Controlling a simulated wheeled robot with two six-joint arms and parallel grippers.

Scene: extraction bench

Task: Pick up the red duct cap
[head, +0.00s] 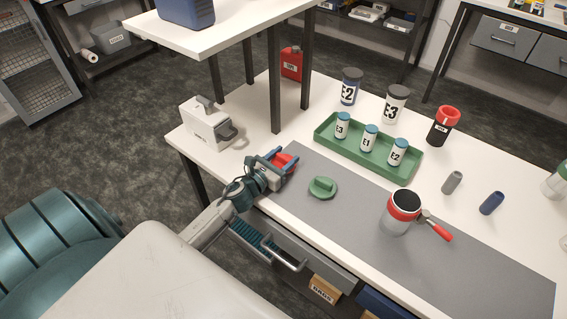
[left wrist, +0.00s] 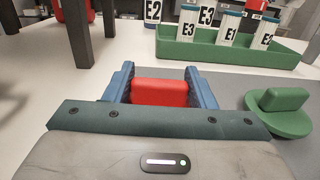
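The red duct cap (head: 285,160) is at the far left end of the grey mat, partly hidden by my left gripper (head: 281,160). In the left wrist view its red block (left wrist: 160,93) lies between the two blue fingers of the left gripper (left wrist: 160,80). The block nearly fills the gap, and I cannot tell whether the fingers press on it or only stand around it. The cap's lower part is hidden there. My right gripper is not in view.
A green cap (head: 322,188) lies close by on the grey mat (head: 340,222). A green tray (head: 327,147) with small labelled jars stands behind. A white box-like device (head: 203,128) is at the left. A red-collared jar (head: 396,222) stands farther right.

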